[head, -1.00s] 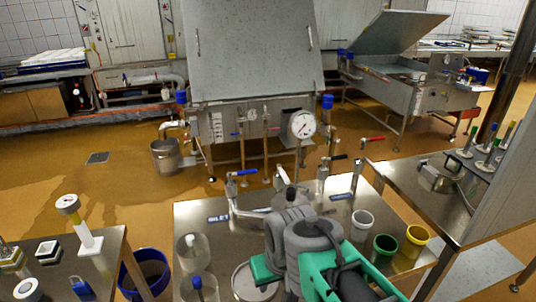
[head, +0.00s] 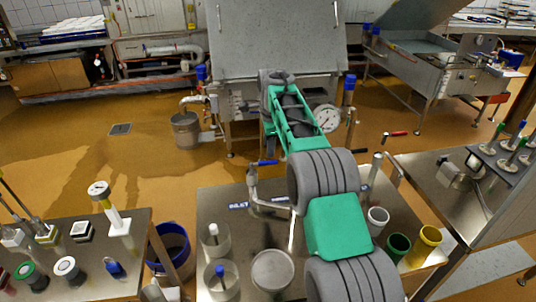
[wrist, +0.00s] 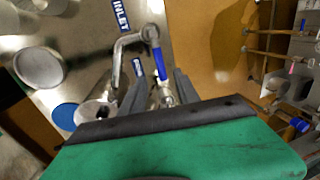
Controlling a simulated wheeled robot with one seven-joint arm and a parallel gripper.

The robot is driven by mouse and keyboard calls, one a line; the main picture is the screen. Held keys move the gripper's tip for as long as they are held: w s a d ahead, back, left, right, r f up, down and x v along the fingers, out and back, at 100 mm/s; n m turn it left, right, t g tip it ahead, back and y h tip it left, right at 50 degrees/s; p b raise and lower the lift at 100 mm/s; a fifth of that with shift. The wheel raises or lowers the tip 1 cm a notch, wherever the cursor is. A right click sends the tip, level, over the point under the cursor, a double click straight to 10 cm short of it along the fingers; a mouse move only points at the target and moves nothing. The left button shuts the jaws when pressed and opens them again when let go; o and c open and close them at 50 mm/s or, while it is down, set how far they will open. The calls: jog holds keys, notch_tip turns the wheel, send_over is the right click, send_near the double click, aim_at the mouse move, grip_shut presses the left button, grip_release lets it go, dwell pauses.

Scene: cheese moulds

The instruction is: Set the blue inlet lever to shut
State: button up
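The blue inlet lever (head: 265,162) tops an upright steel pipe on the steel table, its handle pointing right in the head view. In the wrist view the blue lever (wrist: 155,50) runs lengthwise down the picture from the pipe bend, beside the INLET label (wrist: 120,15). The INLET label (head: 238,206) also shows on the table in the head view. My gripper (wrist: 158,85) shows two dark fingers apart, with the lever's lower end in line with the gap. I cannot tell whether they touch it. The fingers are hidden in the head view.
My arm reaches across the table. White (head: 377,220), green (head: 397,247) and yellow (head: 425,244) cups stand right of it. A round steel lid (head: 272,270) and clear jars (head: 216,240) stand at the front left. A large gauge (head: 327,118) is behind the table.

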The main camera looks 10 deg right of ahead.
aim_at(268, 162)
jog(key=f, duration=0.3)
jog(key=w+f+p, duration=0.1)
jog(key=f, duration=0.3)
jog(key=shift+w+f, duration=0.2)
jog(key=shift+c, duration=0.4)
grip_shut()
dwell(0.6)
